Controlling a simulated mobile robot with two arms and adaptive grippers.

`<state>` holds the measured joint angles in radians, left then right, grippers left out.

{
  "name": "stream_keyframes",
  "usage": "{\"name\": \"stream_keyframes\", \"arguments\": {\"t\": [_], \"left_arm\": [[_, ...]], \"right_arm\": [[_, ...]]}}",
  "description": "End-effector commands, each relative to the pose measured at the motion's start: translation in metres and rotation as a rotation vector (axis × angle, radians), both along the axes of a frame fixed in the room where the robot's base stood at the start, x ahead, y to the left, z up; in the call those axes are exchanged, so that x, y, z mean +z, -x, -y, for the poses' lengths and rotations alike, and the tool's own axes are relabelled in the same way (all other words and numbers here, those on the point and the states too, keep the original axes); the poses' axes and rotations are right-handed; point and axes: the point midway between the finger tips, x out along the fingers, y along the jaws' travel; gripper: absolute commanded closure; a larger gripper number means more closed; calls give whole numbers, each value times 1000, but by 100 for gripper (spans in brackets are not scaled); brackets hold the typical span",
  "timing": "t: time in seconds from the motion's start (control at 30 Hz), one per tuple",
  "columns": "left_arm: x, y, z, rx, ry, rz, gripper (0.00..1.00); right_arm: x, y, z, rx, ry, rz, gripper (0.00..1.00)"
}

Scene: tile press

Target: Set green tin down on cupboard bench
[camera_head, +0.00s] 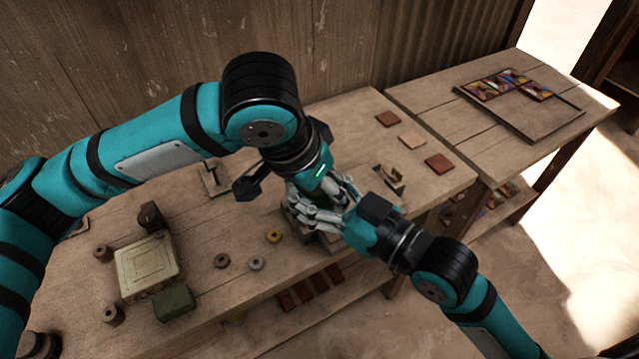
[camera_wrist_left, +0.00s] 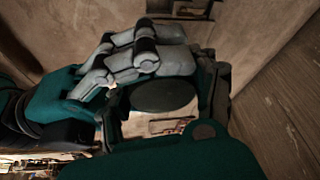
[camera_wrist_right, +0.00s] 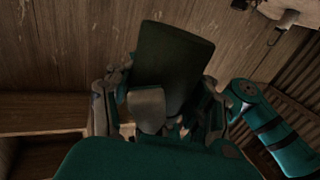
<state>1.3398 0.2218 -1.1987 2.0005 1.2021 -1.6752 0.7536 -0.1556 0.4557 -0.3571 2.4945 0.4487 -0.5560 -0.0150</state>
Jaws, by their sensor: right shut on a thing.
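The green tin is hidden by hands in the head view. In the right wrist view the dark green tin (camera_wrist_right: 172,62) stands out from the fingers of my right gripper (camera_wrist_right: 160,108), which is shut on it. In the left wrist view a dark oval face (camera_wrist_left: 162,95), probably the tin's end, lies between the fingers of my left gripper (camera_wrist_left: 170,75). Whether those fingers press on it I cannot tell. In the head view my left gripper (camera_head: 322,205) and right gripper (camera_head: 350,222) meet above the front edge of the long wooden bench (camera_head: 330,130).
A cream box (camera_head: 148,266), a green block (camera_head: 174,303) and several small rings stand at the bench's left. Loose tiles (camera_head: 412,140) lie at its right. A second bench (camera_head: 440,105) holds a tray (camera_head: 540,120) with patterned tiles. Bare wood shows between tiles and back wall.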

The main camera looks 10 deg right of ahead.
Motion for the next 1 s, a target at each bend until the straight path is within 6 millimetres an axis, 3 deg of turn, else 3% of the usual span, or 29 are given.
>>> {"name": "stream_keyframes", "arguments": {"t": [0.03,0.33,0.37,0.53,0.87,1.0], "left_arm": [[0,0,0,0,0,0,48],[0,2,1,-6,2,-2,87],[0,2,1,-7,2,-3,44],[0,2,1,-6,2,-2,22],[2,1,0,-1,1,0,19],[12,3,-3,-1,1,2,19]], "right_arm": [[1,0,0,0,-1,2,94],[1,0,0,0,-1,2,94],[1,0,0,0,-1,2,94],[1,0,0,1,-1,2,94],[1,0,0,0,-1,2,94],[1,0,0,0,-1,2,94]]}}
